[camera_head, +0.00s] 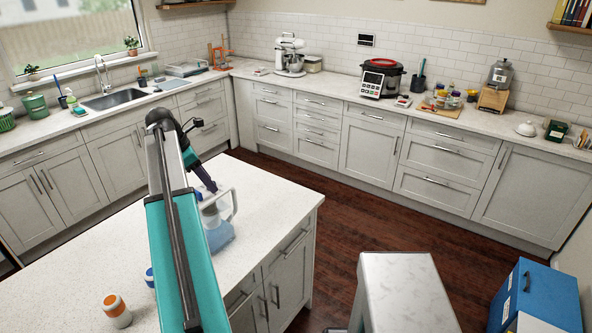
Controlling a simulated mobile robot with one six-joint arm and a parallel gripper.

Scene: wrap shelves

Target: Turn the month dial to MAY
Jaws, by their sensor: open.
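I cannot make out a month dial anywhere in this view; it may be hidden or too small to tell. My gripper (207,186), dark and at the end of my teal arm, points down over the island top, close to a clear bluish jug with a handle (221,238). My arm hides part of the jug and of the counter behind it. The gripper is open, and nothing shows held in it. I cannot tell whether its tips touch the jug.
The island (95,270) has a white speckled top, mostly clear on the left. An orange and white jar (117,310) stands at its front. A red-lidded cooker (381,78) and a stand mixer (290,55) stand on the back counter. A blue cabinet (537,298) is at lower right.

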